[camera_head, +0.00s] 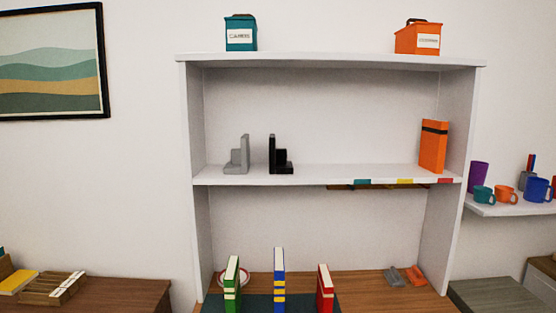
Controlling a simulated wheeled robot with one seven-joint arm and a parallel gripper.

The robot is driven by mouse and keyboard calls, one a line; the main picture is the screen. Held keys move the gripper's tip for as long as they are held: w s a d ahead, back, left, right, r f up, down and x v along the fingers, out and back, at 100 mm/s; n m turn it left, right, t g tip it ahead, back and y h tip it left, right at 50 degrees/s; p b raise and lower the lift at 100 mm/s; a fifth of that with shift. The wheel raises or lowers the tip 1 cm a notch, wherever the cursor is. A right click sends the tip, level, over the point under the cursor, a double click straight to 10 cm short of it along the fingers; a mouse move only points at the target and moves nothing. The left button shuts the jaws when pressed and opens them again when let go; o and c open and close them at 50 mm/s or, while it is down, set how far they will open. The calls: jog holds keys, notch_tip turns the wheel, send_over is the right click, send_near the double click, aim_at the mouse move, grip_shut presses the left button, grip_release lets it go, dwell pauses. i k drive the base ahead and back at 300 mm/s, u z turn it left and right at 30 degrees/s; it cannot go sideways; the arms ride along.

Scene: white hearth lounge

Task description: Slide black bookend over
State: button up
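The black bookend (279,158) stands upright on the middle shelf (345,175) of the white bookcase, left of centre. Its tall plate is on its left side and its low foot points right. A grey bookend (238,158) stands a short gap to its left, with its tall plate on the right. An orange book or box (433,147) with a dark band stands far right on the same shelf. My gripper is not in view.
The shelf is clear between the black bookend and the orange book. Teal, yellow and red marks (404,181) line its front edge. Below, green (232,285), blue (279,274) and red (325,289) books stand upright on a dark mat. Teal (240,33) and orange (418,38) boxes sit on top.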

aim_at(279, 164)
jog(key=i, duration=1.25)
jog(key=u, duration=1.35)
